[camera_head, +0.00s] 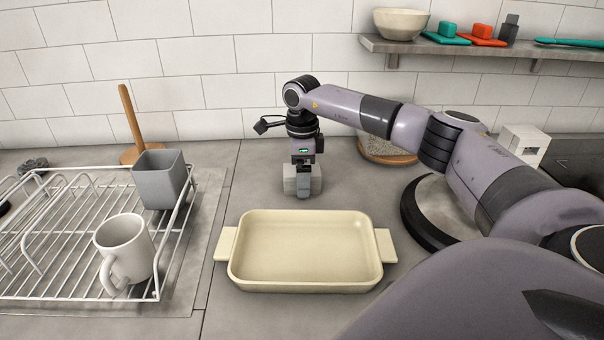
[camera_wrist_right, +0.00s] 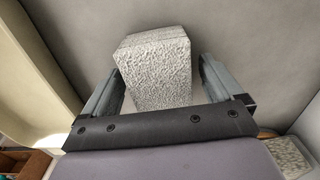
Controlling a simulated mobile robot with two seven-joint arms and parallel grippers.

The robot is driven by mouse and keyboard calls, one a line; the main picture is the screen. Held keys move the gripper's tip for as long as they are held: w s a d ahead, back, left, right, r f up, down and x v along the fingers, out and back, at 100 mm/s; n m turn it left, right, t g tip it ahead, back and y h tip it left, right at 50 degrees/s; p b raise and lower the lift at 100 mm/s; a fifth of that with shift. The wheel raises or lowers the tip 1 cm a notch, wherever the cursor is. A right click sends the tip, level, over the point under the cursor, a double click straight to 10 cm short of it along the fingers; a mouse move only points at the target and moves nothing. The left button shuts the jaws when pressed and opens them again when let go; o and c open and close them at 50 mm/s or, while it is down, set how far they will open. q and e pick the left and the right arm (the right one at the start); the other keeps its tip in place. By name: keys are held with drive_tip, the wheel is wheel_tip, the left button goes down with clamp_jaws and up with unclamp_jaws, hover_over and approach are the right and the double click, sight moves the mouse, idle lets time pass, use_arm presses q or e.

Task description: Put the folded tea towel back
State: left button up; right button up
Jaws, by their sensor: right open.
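The folded tea towel appears to be the pale grey, rough-textured block (camera_head: 290,186) on the counter behind the cream baking dish. It shows large in the right wrist view (camera_wrist_right: 157,72). My right gripper (camera_head: 303,188) points straight down over it and hides part of it in the head view. In the right wrist view the gripper (camera_wrist_right: 158,82) is open, with one finger on each side of the block. A gap shows on the right; contact on the left is unclear. My left gripper is not in view.
The cream dish (camera_head: 305,217) stands in front of the block. A wire rack (camera_head: 60,292) at left holds a white mug (camera_head: 125,246) and grey cup (camera_head: 161,180). A wooden holder (camera_head: 131,120) stands behind. A wall shelf (camera_head: 400,46) is upper right. Counter left of the block is clear.

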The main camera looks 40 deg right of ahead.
wheel_tip(320, 180, up, 12)
idle(0.4)
idle(0.5)
